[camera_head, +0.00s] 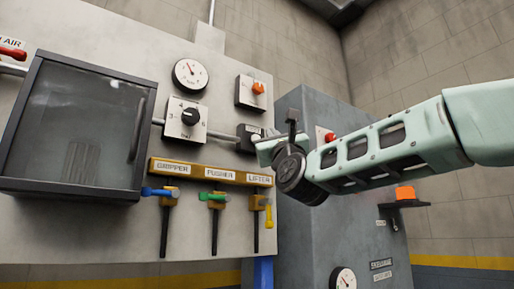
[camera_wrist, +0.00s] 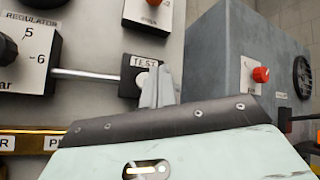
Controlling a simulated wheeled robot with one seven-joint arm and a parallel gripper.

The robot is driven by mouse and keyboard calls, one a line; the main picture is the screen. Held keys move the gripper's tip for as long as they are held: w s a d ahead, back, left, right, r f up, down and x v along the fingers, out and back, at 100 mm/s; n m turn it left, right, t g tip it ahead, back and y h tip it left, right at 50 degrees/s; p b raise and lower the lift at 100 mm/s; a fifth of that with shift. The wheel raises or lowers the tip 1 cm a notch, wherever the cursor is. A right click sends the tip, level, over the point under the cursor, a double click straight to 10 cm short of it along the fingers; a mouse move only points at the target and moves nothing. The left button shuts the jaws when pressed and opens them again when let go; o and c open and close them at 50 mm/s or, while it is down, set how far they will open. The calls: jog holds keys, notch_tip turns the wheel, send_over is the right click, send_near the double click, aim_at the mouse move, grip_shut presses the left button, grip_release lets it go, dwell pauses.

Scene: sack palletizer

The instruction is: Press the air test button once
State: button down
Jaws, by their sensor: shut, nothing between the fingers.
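The air test button sits on a small dark box with a white TEST label (camera_wrist: 144,62), at the end of a thin metal pipe in the wrist view. The same box (camera_head: 247,132) shows in the head view on the pale panel, left of my gripper. My gripper (camera_wrist: 157,88) is shut and empty, its fingertips in front of the box's right part. In the head view my gripper (camera_head: 262,143) is at the box's right edge. The fingers partly cover the button, and I cannot tell whether they touch it.
A regulator knob (camera_head: 190,117) and a gauge (camera_head: 189,74) are left of the test box. An orange-red knob (camera_head: 258,88) is above it. A brass rail (camera_head: 210,173) with coloured valve levers runs below. A grey cabinet (camera_wrist: 235,50) with a red button (camera_wrist: 261,74) stands to the right.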

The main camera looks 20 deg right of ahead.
jog(key=shift+s+d+b, duration=0.3)
jog(key=shift+s+b, duration=0.3)
jog(key=shift+s, duration=0.35)
jog(key=shift+s, duration=0.1)
